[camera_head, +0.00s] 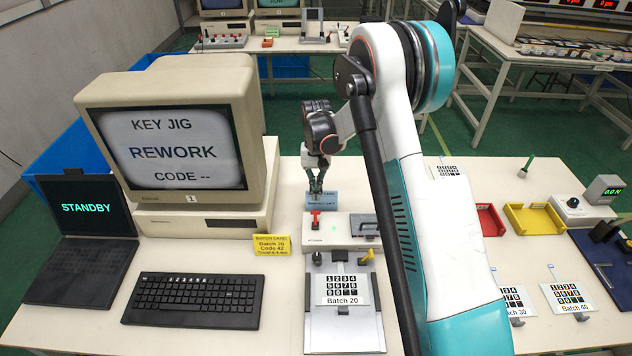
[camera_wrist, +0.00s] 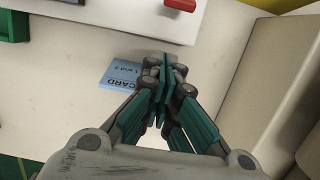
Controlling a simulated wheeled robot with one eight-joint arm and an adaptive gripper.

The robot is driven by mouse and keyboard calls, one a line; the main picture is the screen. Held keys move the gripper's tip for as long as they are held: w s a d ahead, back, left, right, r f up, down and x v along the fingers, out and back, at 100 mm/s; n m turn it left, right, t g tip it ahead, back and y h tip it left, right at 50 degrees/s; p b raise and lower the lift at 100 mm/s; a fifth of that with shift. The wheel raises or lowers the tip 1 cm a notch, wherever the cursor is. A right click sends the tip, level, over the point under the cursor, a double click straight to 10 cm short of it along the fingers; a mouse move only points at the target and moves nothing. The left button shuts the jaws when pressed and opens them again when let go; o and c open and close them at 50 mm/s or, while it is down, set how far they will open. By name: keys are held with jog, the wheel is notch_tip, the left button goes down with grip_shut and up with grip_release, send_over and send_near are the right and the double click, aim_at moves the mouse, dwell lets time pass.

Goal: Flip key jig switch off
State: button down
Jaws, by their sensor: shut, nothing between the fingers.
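The key jig is a white box (camera_head: 335,238) on the table, with a small red switch (camera_head: 316,219) standing at its left end. I cannot tell the switch's position for sure. The red switch also shows at the top edge of the wrist view (camera_wrist: 180,4), partly cut off. My gripper (camera_head: 316,190) is shut and empty. It points down just behind the jig, apart from the switch. In the wrist view my gripper's fingers (camera_wrist: 165,85) meet above the bare table beside a blue card (camera_wrist: 120,75).
A beige monitor (camera_head: 200,89) reading "KEY JIG REWORK CODE --" stands left of my gripper. A Batch 20 keypad (camera_head: 342,290) lies in front of the jig. A yellow batch card (camera_head: 272,245), keyboard (camera_head: 193,300) and laptop (camera_head: 80,262) are left. Yellow and red trays are right.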

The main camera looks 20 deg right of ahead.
aim_at(315, 217)
jog(key=f, duration=0.1)
jog(key=f+b, duration=0.1)
jog(key=f, duration=0.1)
jog(key=shift+s+a, duration=0.15)
jog(key=shift+s, duration=0.25)
jog(key=shift+s+a+r, duration=0.3)
jog(key=shift+s+r, duration=0.45)
jog(key=shift+s, duration=0.2)
jog(key=shift+s+a+r+b, duration=0.2)
jog(key=shift+s+r+b, duration=0.15)
jog(key=shift+s, duration=0.25)
jog(key=shift+r, duration=0.1)
jog(key=shift+s+r+t, duration=0.1)
jog(key=shift+t, duration=0.2)
